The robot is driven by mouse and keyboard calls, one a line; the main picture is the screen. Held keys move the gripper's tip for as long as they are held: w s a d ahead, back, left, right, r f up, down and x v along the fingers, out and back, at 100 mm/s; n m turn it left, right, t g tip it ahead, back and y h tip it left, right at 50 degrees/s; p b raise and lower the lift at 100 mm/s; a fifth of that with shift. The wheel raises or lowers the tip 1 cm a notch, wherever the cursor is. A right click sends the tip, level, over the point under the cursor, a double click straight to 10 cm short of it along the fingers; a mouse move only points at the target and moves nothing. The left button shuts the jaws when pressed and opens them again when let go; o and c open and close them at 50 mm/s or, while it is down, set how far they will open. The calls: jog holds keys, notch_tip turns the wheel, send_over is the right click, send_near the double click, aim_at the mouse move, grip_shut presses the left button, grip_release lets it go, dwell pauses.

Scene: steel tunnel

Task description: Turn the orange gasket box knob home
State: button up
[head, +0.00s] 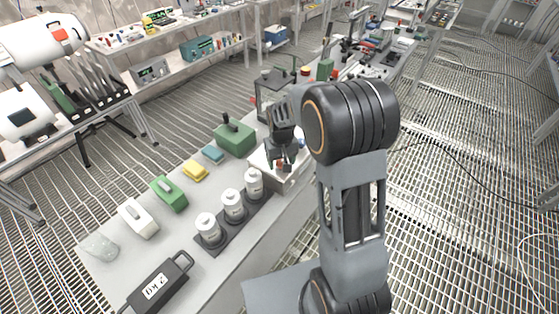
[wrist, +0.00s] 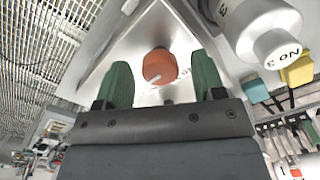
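The orange knob (wrist: 158,66) is round with a white pointer mark, on the pale face of the gasket box (wrist: 128,48). In the head view the box (head: 284,183) stands on the bench, with a bit of the orange knob (head: 280,165) showing under my gripper (head: 281,158). In the wrist view my gripper (wrist: 161,82) has its two green fingers apart, one on each side of the knob. A gap shows between the knob and each finger. I cannot tell how deep the fingers reach along it.
A yellow block (head: 195,170), a glass beaker (head: 100,247) and a black weight (head: 157,287) are on the bench, whose near right edge is clear.

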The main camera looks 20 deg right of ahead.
jog(key=c, duration=0.9)
jog(key=shift+m, duration=0.4)
